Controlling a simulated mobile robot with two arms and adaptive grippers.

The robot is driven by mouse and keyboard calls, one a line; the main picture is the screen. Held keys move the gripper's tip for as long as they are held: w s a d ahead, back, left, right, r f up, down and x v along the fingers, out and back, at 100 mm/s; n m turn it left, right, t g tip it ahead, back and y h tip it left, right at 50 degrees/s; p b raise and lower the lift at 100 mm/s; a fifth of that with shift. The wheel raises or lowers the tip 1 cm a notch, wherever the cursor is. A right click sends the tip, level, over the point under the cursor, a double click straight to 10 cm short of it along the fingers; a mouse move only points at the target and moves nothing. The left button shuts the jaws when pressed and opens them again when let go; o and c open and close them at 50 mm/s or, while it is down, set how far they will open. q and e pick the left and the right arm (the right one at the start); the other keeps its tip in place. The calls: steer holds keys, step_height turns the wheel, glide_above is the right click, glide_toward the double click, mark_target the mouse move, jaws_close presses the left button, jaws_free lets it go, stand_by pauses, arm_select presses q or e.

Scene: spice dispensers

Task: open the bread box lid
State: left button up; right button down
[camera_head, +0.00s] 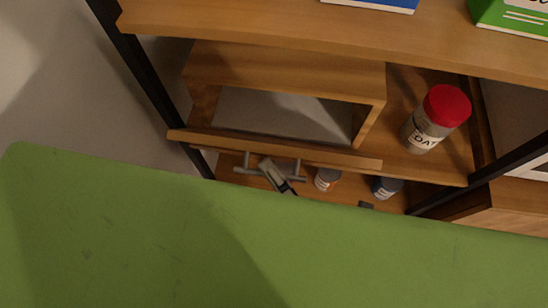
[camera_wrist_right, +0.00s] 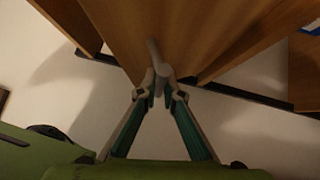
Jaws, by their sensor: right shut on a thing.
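The wooden bread box (camera_head: 290,68) sits on the shelf, left of centre in the head view. Its lid (camera_head: 225,138) is a board along the front side. A wide gap shows between the lid and the top panel. A grey bar handle (camera_head: 243,170) stands out from the lid's outer face. My right gripper (camera_head: 273,174) is at the middle of this handle. In the right wrist view, its fingertips (camera_wrist_right: 160,82) are closed around the handle (camera_wrist_right: 155,55), close to the wood. My left gripper is not in view.
A jar with a red lid (camera_head: 447,106) stands right of the box. Two small jars, one white-labelled (camera_head: 326,180) and one dark (camera_head: 386,187), stand lower down. Blue (camera_head: 375,3) and green (camera_head: 515,15) packages are on the upper shelf. A black post (camera_head: 150,85) runs along the left.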

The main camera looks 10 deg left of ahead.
steer(key=shift+s+f, duration=0.4)
steer(key=shift+f, duration=0.1)
steer(key=c, duration=2.2)
jaws_free()
steer(key=shift+s, duration=0.1)
steer(key=shift+o, duration=0.2)
steer(key=v, duration=1.2)
